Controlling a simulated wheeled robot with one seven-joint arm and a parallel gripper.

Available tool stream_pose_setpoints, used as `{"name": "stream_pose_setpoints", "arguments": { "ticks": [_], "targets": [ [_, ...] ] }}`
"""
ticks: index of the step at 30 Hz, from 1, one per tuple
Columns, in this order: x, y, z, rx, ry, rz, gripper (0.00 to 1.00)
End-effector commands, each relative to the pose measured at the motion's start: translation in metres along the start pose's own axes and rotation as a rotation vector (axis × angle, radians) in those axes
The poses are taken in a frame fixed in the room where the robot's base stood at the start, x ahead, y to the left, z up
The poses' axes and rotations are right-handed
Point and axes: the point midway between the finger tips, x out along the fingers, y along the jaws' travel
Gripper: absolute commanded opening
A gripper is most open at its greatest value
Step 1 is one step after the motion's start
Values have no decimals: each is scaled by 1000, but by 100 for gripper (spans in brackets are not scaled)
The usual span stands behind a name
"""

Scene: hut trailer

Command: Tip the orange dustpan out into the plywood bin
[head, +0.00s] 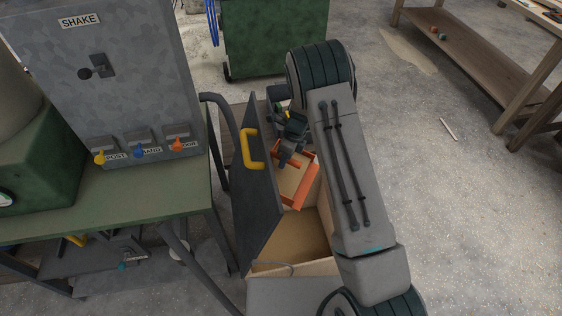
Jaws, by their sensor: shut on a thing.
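The orange dustpan (307,189) is at the middle of the head view, above or inside the plywood bin (292,268). Its orange rim frames a tan area; I cannot tell whether this is load in the pan or the bin behind it. My gripper (289,155) is shut on the dustpan at its far end, with its fingers partly hidden. The bin is open at the top, and its near inside looks empty. My arm hides the bin's right side.
A dark panel with a yellow handle (248,149) stands upright along the bin's left side, close to my gripper. Left of it is a green table (120,209) with a grey control box (115,70). A green cabinet (270,35) stands behind. The floor at right is mostly clear.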

Motion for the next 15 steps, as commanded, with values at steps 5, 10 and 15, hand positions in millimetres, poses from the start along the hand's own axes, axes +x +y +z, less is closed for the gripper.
{"name": "stream_pose_setpoints", "arguments": {
  "ticks": [5,10,15],
  "targets": [
    [5,-2,-11,-14,-86,-4,0],
    [5,-2,-19,-29,-153,-4,0],
    [4,-2,-32,-40,-211,-3,0]
  ]
}}
